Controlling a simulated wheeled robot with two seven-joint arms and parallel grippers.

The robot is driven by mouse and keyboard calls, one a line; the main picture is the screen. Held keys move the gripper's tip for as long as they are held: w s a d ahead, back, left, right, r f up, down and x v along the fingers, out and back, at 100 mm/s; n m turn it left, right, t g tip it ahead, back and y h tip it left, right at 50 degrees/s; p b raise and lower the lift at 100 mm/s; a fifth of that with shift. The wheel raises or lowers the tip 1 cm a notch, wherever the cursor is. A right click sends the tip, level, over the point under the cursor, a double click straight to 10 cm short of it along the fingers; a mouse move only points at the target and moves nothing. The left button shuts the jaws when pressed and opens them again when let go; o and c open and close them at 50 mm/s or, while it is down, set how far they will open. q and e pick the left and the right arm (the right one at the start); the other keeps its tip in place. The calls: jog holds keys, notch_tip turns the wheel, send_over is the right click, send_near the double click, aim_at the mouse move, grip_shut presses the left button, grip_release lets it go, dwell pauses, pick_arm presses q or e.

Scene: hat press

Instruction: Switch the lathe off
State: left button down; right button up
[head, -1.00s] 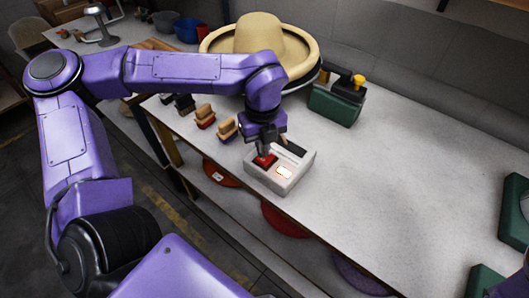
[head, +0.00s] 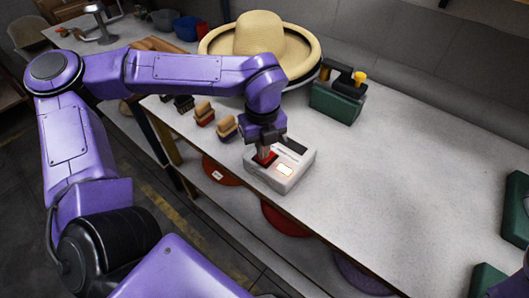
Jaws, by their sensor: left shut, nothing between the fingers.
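A small white control box (head: 294,177) sits near the front edge of the table. It has a red button or switch (head: 266,158), a lit pale square (head: 285,170) and a dark panel (head: 291,146) on its top. My left gripper (head: 265,156) is shut and points down at the red switch; its tips are at or just above it, and I cannot tell whether they touch. The gripper hides part of the switch. No lathe is clearly recognisable in view. My right gripper is not in view.
A straw hat (head: 258,36) rests behind my left forearm. A green device with a yellow knob (head: 337,101) stands right of it. Several wooden-handled brushes (head: 227,127) lie left of the box. The table's right half (head: 410,160) is mostly clear, with green parts (head: 515,205) at its far right.

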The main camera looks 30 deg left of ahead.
pick_arm(q)
jog(key=shift+f, duration=0.35)
jog(key=shift+s+r, duration=0.1)
notch_tip(320, 180, up, 7)
jog(key=p, duration=0.6)
dwell(0.4)
